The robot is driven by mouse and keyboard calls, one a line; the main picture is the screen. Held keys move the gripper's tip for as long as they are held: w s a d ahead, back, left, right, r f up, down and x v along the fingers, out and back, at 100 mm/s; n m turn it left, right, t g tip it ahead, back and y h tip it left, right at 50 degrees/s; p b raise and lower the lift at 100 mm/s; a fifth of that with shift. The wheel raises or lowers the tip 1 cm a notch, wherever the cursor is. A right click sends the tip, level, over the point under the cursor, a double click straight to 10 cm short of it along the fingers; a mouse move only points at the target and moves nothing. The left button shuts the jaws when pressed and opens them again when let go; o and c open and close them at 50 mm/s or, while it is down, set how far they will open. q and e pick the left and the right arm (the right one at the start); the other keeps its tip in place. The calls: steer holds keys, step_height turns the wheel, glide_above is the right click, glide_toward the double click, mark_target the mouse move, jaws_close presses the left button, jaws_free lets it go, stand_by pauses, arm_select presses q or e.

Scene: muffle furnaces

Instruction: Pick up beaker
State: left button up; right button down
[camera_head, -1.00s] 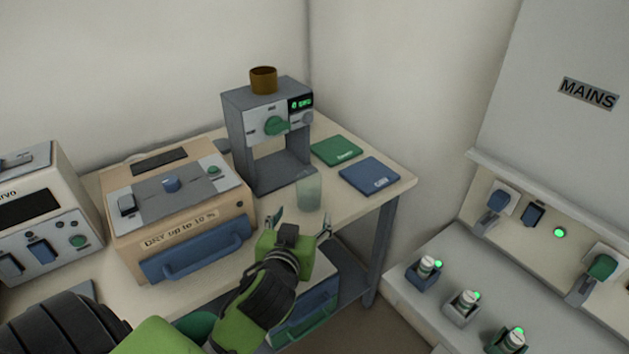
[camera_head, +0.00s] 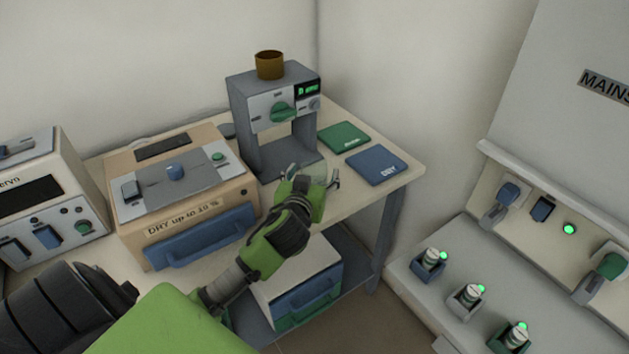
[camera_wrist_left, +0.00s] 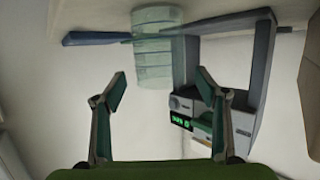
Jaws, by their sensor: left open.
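The beaker is a pale green, see-through cup on the table in front of the grey stirrer-like device. In the head view my left gripper covers most of it, and only a bit of the beaker (camera_head: 318,171) shows. In the left wrist view the beaker (camera_wrist_left: 157,50) appears upside down, ahead of the fingertips and roughly between their lines. My left gripper (camera_head: 312,177) is open and empty, close in front of the beaker; its two fingers stand apart in the left wrist view (camera_wrist_left: 160,82). Whether a finger touches the glass I cannot tell. My right gripper is not in view.
The grey device (camera_head: 275,120) with a brown cup (camera_head: 270,65) on top stands just behind. A green pad (camera_head: 342,138) and a blue pad (camera_head: 377,166) lie to the right. A beige furnace (camera_head: 180,195) stands to the left. The table's front right corner is clear.

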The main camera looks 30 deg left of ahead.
arm_select(q)
steer(key=x, duration=0.3)
steer(key=shift+s, duration=0.1)
steer(key=c, duration=1.2)
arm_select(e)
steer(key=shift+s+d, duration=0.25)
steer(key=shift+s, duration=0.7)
